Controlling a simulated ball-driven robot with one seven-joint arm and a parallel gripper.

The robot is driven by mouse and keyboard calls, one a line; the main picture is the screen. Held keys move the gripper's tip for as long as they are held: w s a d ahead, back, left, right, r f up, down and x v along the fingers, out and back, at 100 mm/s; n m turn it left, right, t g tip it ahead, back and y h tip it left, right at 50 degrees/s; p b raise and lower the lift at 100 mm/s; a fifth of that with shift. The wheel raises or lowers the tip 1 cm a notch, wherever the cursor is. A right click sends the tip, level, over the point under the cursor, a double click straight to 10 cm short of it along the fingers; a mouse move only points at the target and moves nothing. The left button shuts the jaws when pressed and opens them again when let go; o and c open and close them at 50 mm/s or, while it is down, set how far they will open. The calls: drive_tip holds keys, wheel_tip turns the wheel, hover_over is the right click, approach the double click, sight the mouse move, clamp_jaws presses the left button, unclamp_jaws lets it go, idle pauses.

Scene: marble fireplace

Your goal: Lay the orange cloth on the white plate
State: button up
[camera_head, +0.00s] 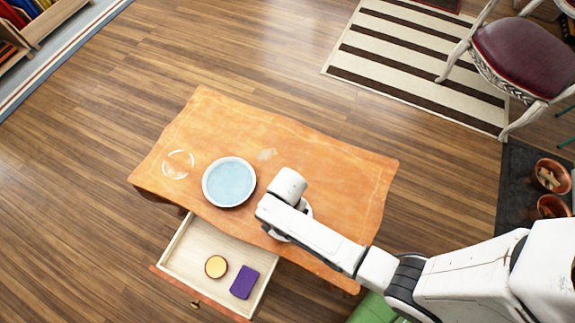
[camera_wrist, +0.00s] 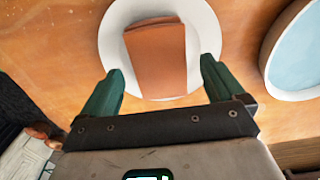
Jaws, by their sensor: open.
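The orange cloth (camera_wrist: 157,62), a folded brown-orange rectangle, lies on the white plate (camera_wrist: 113,42) in the wrist view. The plate's rim shows around it. In the head view only slivers of the white plate (camera_head: 308,209) show beside my arm, and the cloth is hidden. My gripper (camera_wrist: 160,72) is open, with its green fingers apart on either side of the cloth and over the plate. No cloth is clamped between the fingers. The exact gap between fingertips and plate cannot be told.
A white-rimmed dish with a pale blue inside (camera_head: 230,182) stands left of my arm; it also shows in the wrist view (camera_wrist: 300,50). A clear glass item (camera_head: 178,165) is at the wooden table's (camera_head: 340,165) left. An open drawer (camera_head: 190,248) holds a yellow round item (camera_head: 216,267) and purple block (camera_head: 244,282).

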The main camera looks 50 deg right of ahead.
wheel_tip(320, 180, up, 10)
drive_tip(key=p, duration=0.1)
drive_tip(key=s+d+r+n+t, duration=0.1)
drive_tip(key=s+d+r+n, duration=0.6)
drive_tip(key=s+r+n, duration=0.3)
drive_tip(key=r+n, duration=0.1)
drive_tip(key=n, duration=0.3)
drive_tip(key=shift+s+r, duration=0.15)
drive_tip(key=shift+r, duration=0.2)
drive_tip(key=shift+a, duration=0.1)
